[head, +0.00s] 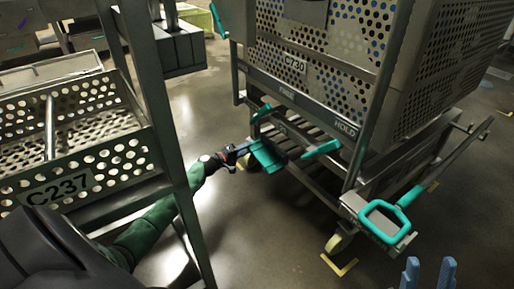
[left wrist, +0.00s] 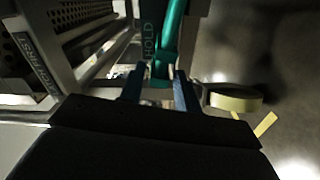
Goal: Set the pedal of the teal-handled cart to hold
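The teal-handled cart (head: 330,112) carries the plate C730 and a rail reading HOLD at its right end; wording further left is hard to read. Low under this rail is the teal pedal (head: 268,157), with one teal arm toward the HOLD end and another at the left. My left gripper (head: 246,150) is at the pedal's left side, low over the floor. In the left wrist view its blue fingers (left wrist: 159,88) are apart, with a teal bar (left wrist: 172,40) reaching down between or just beyond them; contact is unclear. My right gripper (head: 428,275) is open and empty at bottom right.
A rack with a perforated basket marked C237 (head: 70,187) and a steel post (head: 160,100) stands left, close beside my left arm. A teal loop handle (head: 385,222) sticks out at the cart's right front, above a caster (head: 338,243). Floor in front is clear.

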